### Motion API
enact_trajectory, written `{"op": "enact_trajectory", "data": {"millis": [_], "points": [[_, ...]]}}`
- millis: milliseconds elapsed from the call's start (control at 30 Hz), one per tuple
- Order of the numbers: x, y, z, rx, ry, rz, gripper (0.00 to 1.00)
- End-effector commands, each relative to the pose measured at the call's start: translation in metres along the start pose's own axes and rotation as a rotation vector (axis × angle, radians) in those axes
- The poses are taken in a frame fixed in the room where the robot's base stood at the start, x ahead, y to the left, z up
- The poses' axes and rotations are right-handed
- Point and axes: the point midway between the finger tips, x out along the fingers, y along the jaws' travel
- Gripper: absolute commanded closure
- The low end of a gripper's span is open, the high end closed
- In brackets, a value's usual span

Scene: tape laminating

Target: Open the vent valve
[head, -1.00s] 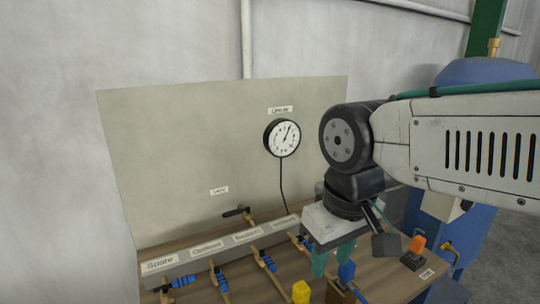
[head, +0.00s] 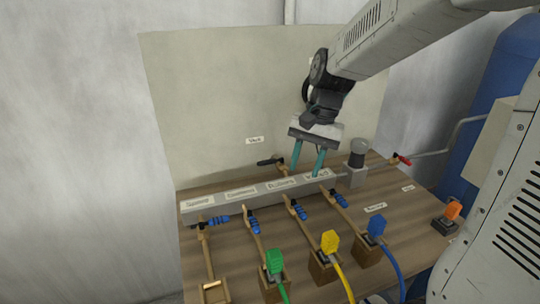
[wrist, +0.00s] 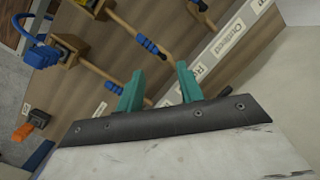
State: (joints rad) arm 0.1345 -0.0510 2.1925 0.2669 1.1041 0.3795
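The vent valve (head: 268,162) is a black lever on a brass stem at the back of the bench, behind the grey manifold block. Its lever points left, roughly level, below a small white label (head: 255,140) on the panel. My gripper (head: 306,174) points down just right of the valve, over the manifold. Its two teal fingers are apart with nothing seen between them; the wrist view also shows the open gripper (wrist: 158,72). No contact with the lever is visible. I cannot clearly make out the valve in the wrist view.
The labelled manifold (head: 250,193) has several brass branches with blue handles. Green (head: 275,261), yellow (head: 329,242) and blue (head: 376,227) plugs stand in front. A dark cylinder (head: 357,154) and red-handled valve (head: 403,160) are to the right. The panel (head: 205,100) closes off the back.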

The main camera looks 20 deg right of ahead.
Motion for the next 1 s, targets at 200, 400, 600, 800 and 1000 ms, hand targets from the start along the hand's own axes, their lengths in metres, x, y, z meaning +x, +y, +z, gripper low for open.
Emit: {"op": "enact_trajectory", "data": {"millis": [200, 400, 600, 800, 1000], "points": [[0.019, -0.051, -0.085, 0.418, -0.024, -0.131, 0.63], [0.002, -0.089, -0.126, 0.736, -0.015, -0.27, 0.63], [0.004, -0.093, -0.128, 0.846, -0.023, -0.289, 0.63], [0.032, -0.1, -0.13, 0.848, -0.026, -0.285, 0.63], [0.061, -0.108, -0.133, 0.846, -0.025, -0.286, 0.63]]}}
